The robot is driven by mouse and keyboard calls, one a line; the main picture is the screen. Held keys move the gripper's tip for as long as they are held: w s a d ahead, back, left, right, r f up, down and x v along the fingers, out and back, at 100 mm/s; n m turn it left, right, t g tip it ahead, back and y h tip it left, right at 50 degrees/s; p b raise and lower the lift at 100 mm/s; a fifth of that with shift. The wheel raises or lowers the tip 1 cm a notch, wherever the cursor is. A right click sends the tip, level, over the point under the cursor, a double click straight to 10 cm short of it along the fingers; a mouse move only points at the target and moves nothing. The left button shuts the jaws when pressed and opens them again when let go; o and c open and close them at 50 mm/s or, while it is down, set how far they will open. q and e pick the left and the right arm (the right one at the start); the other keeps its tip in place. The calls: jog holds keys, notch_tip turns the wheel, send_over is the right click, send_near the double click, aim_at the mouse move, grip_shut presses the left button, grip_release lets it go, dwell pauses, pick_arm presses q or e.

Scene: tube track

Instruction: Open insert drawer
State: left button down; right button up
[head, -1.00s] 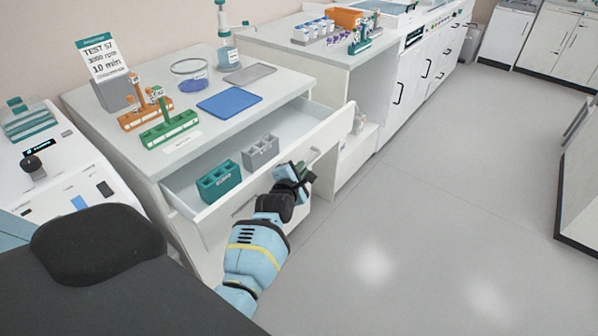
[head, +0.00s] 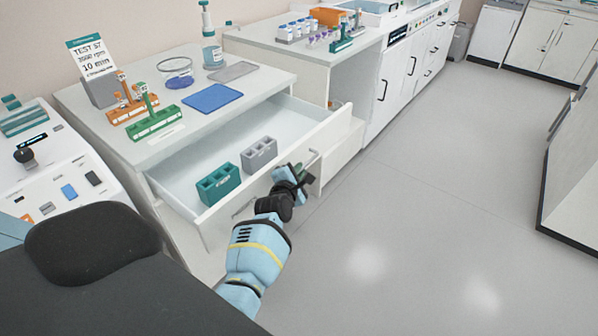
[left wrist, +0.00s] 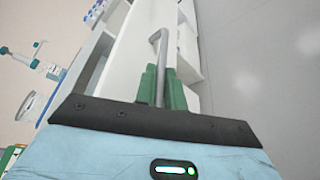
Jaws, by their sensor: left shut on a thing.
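The insert drawer (head: 325,131) stands pulled out from the white bench in the head view. A teal insert (head: 219,186) and a grey insert (head: 259,154) stand inside it. My left gripper (head: 303,178) is at the outer side of the drawer's front. In the left wrist view its green fingers (left wrist: 161,88) are shut around the grey bar handle (left wrist: 161,48). My right gripper is not in view.
The bench top (head: 270,95) above holds a blue mat (head: 213,98), a green rack (head: 154,123), an orange rack (head: 130,108) and a glass dish (head: 175,70). Open grey floor (head: 430,200) lies to the right of the drawer.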

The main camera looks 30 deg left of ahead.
pick_arm(q)
jog(key=shift+d, duration=0.1)
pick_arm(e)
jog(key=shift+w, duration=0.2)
pick_arm(q)
jog(key=c, duration=1.5)
grip_release()
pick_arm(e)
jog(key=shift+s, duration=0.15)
